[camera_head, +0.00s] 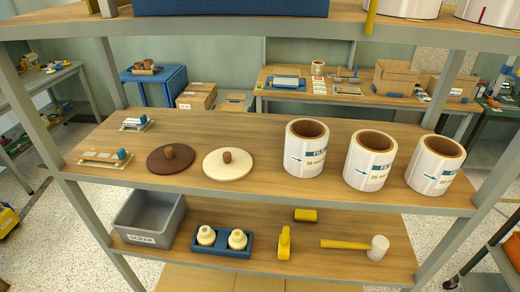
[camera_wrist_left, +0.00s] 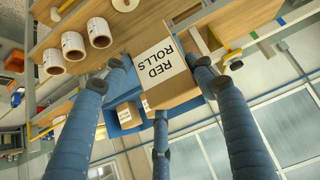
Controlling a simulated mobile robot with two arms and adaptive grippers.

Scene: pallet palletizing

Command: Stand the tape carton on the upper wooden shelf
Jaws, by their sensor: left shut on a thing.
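A brown carton (camera_wrist_left: 172,88) with a white label reading "RED ROLLS" shows in the left wrist view, its lettering upside down. My left gripper (camera_wrist_left: 162,75) has its blue fingers on either side of this carton and is shut on it; the exact contact is partly hidden. The upper wooden shelf (camera_head: 262,24) crosses the top of the head view, and only its front edge and a strip of its top show. Neither gripper shows in the head view.
A blue bin (camera_head: 230,7) and white rolls (camera_head: 408,7) stand on the upper shelf, with a yellow strip (camera_head: 370,17) at its edge. The middle shelf (camera_head: 250,130) holds three film rolls (camera_head: 306,148) and two discs (camera_head: 171,159). A grey scrap bin (camera_head: 148,218) sits below.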

